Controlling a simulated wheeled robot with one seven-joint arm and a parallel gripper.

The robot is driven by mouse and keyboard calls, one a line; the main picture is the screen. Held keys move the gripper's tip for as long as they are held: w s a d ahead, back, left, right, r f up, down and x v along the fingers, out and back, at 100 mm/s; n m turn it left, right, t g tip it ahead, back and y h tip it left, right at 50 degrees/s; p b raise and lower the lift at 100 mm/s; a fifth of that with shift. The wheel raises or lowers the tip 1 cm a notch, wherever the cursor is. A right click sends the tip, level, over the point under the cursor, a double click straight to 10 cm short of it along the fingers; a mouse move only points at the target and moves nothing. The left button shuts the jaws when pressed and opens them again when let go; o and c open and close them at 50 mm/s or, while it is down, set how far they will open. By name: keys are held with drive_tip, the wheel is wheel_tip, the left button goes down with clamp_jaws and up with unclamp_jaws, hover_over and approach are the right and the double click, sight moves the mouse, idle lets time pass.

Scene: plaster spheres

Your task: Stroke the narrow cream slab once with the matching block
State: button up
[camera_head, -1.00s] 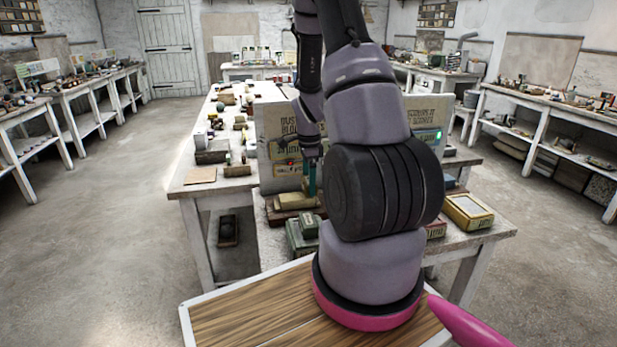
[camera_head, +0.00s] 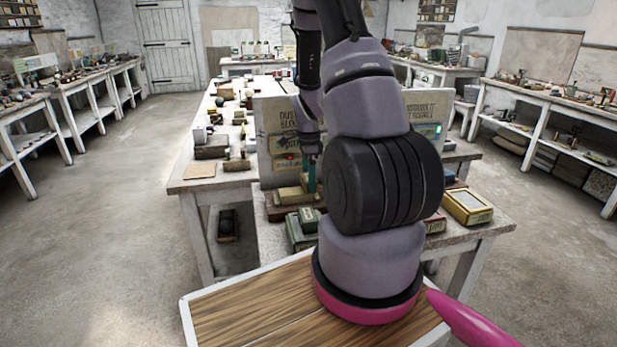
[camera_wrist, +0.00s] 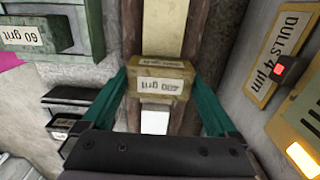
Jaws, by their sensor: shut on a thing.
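My gripper (camera_wrist: 160,84) has teal fingers shut on a tan block (camera_wrist: 160,86) with an upside-down grit label, perhaps 400 grit. In the head view my gripper (camera_head: 311,180) is low over the front of the table, partly hidden by my own arm. A narrow cream slab (camera_wrist: 164,28) lies in a brown wooden holder (camera_wrist: 197,40) and runs past the block in the wrist view. A paler white patch (camera_wrist: 154,118) shows on the near side of the block. I cannot tell whether the block touches the slab.
A green box (camera_wrist: 35,35) labelled 60 grit stands left of the holder, with dark boxes (camera_wrist: 65,120) below it. A sign panel (camera_head: 270,118) with a red light stands close on the other side. A yellow box (camera_head: 468,206) sits at the table's right.

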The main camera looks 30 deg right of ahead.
sight(283, 192)
drive_tip(key=shift+f, duration=0.25)
idle(0.5)
drive_tip(key=shift+a, duration=0.1)
drive_tip(key=shift+w+a, duration=0.15)
drive_tip(key=shift+a, duration=0.3)
drive_tip(key=shift+a, duration=0.1)
drive_tip(key=shift+w+a, duration=0.2)
drive_tip(key=shift+a, duration=0.5)
drive_tip(key=shift+w+a, duration=0.2)
drive_tip(key=shift+a, duration=0.45)
drive_tip(key=shift+a, duration=0.1)
drive_tip(key=shift+w+a, duration=0.3)
drive_tip(key=shift+a, duration=0.6)
drive_tip(key=shift+w+a, duration=0.25)
drive_tip(key=shift+a, duration=0.65)
drive_tip(key=shift+r, duration=0.1)
